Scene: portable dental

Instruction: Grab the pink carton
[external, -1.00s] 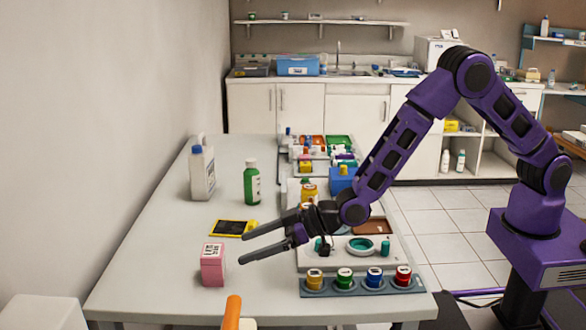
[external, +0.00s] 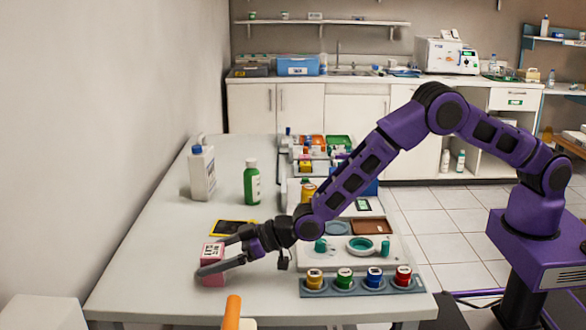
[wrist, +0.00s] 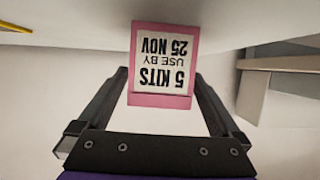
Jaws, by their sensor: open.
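In the wrist view the gripper (wrist: 163,82) shows a gap on both sides of the carton's near part. Part of the carton is hidden behind the near finger in the external view.
A yellow-and-black flat item (external: 232,227) lies behind the carton. A green bottle (external: 252,183) and a white jug (external: 202,173) stand farther back. A rack of coloured jars (external: 361,285) sits to the right. The table (external: 150,265) left of the carton is clear.

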